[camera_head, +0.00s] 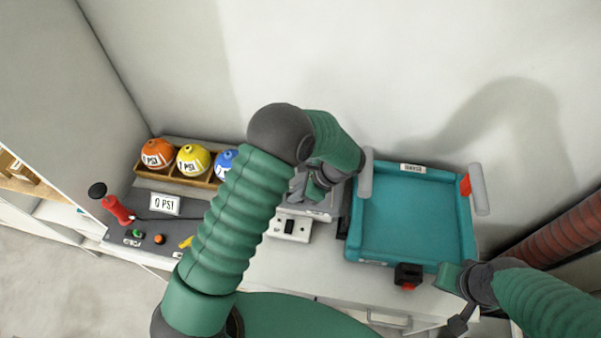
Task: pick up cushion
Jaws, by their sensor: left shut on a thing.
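I cannot make out a cushion for certain in the head view. My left gripper (318,188) hangs down over a grey and white device (291,226) at the middle of the worktop. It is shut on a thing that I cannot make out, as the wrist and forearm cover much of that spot. My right gripper (460,322) is at the lower right, just in front of the teal tray, partly cut off by the bottom edge. I cannot tell whether it is open.
A teal tray (352,226) with grey side handles stands right of the device. Orange (156,153), yellow (193,160) and blue balls sit in a wooden rack behind a control panel with a red lever (118,210). A wall closes off the back. A red ribbed column (565,232) stands at right.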

